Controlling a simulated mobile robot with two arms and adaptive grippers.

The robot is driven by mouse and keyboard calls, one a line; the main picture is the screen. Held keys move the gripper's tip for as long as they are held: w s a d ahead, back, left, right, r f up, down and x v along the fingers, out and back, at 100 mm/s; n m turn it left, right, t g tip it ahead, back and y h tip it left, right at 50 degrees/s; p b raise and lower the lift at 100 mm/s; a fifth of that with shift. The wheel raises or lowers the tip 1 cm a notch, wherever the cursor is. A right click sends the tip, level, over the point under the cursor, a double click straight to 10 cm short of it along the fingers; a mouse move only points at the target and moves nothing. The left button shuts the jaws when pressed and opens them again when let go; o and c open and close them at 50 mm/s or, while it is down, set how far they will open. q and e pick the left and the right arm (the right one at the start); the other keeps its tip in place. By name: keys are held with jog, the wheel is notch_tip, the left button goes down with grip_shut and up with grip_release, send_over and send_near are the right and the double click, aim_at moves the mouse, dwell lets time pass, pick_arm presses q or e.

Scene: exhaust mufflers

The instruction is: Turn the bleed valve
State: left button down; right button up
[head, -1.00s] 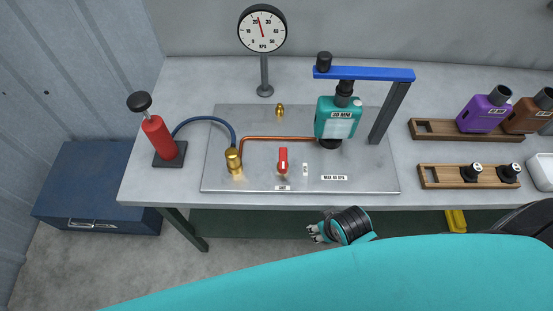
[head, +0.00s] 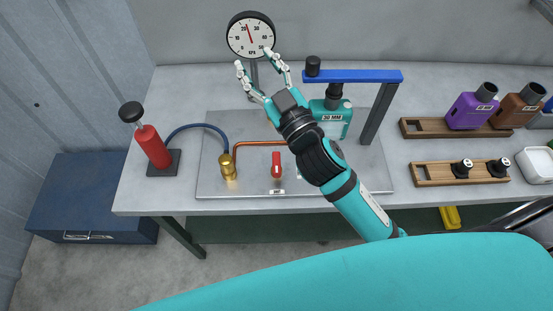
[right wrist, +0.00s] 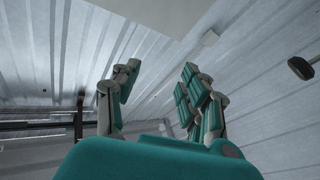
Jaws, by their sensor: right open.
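The bleed valve appears to be the small red-handled valve (head: 276,165) on the metal plate (head: 213,187). Its red lever points away from the front edge, with a small label below it. My right gripper (head: 254,60) is open and empty, raised over the back of the plate in front of the gauge, beyond the valve. My left gripper is not in view.
A round gauge (head: 251,35) stands behind. A red pump (head: 152,146) with a blue hose to a brass fitting (head: 228,168) is at left. A teal muffler (head: 335,121) sits under a blue clamp arm (head: 352,76). Wooden racks (head: 418,175) stand at right.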

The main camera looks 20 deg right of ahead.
jog(key=s+a+r+n+g+y, duration=0.3)
jog(key=s+a+r+n+y, duration=0.1)
jog(key=a+r+n+y, duration=0.75)
jog(key=s+a+f+n+g+y, duration=0.2)
jog(key=s+a+n+g+y, duration=0.4)
jog(key=n+g, duration=0.7)
jog(key=n+g+h, duration=0.2)
jog(key=g+h, duration=0.2)
jog(key=h, duration=1.8)
send_over(276, 162)
notch_tip(276, 162, down, 18)
notch_tip(276, 162, down, 18)
jog(key=shift+r+p, duration=0.2)
jog(key=shift+p, duration=1.05)
